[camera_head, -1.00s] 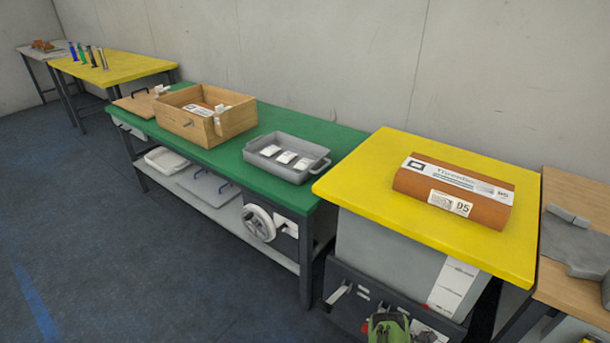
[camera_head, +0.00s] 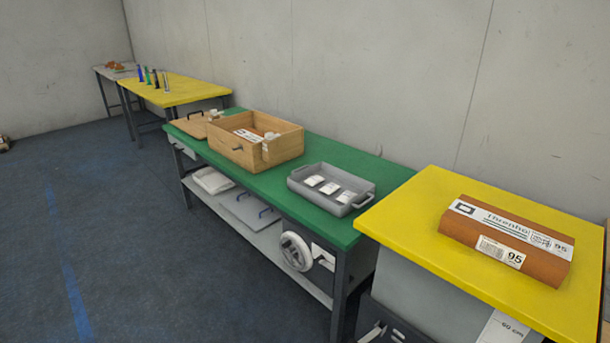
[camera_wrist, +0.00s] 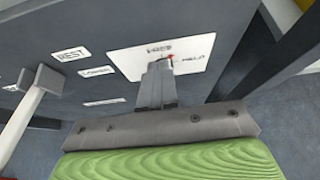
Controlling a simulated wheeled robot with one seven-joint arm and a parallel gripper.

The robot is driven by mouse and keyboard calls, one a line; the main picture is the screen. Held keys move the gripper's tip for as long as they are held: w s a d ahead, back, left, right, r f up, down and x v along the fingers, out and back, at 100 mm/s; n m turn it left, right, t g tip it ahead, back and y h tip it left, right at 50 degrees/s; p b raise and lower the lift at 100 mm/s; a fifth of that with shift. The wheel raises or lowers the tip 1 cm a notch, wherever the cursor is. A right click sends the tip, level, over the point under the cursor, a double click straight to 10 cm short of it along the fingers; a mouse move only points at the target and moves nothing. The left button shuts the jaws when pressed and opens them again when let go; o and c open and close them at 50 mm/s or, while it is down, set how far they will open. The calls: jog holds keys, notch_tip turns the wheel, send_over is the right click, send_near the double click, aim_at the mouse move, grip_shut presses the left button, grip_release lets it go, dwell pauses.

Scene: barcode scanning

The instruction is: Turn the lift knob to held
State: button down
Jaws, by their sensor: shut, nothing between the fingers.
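The lift knob is mostly hidden behind my gripper (camera_wrist: 157,72) in the wrist view. A small red mark (camera_wrist: 169,58) shows just past the fingertips and may be part of the knob. The white label plate (camera_wrist: 125,60) around it sits on a dark grey panel (camera_wrist: 45,30). HELD is printed at its right, and another word at its top is hard to read. My gripper is shut with nothing between the fingers, and its tips are at the plate. I cannot tell whether they touch the knob. My gripper is out of the head view.
A lever with a grey block end (camera_wrist: 42,78) stands left of my gripper, near labels REST (camera_wrist: 71,55) and LOWER. In the head view, a brown package (camera_head: 507,240) lies on the yellow table (camera_head: 425,215). The green bench (camera_head: 330,222) with a handwheel (camera_head: 296,251) stands left.

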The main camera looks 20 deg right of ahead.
jog(key=shift+s+d+f, duration=0.1)
jog(key=shift+s+d, duration=0.2)
jog(key=shift+s, duration=0.35)
jog(key=shift+s+a, duration=0.75)
jog(key=shift+a, duration=2.7)
jog(key=w+d, duration=0.3)
jog(key=d, duration=0.3)
jog(key=shift+r, duration=0.2)
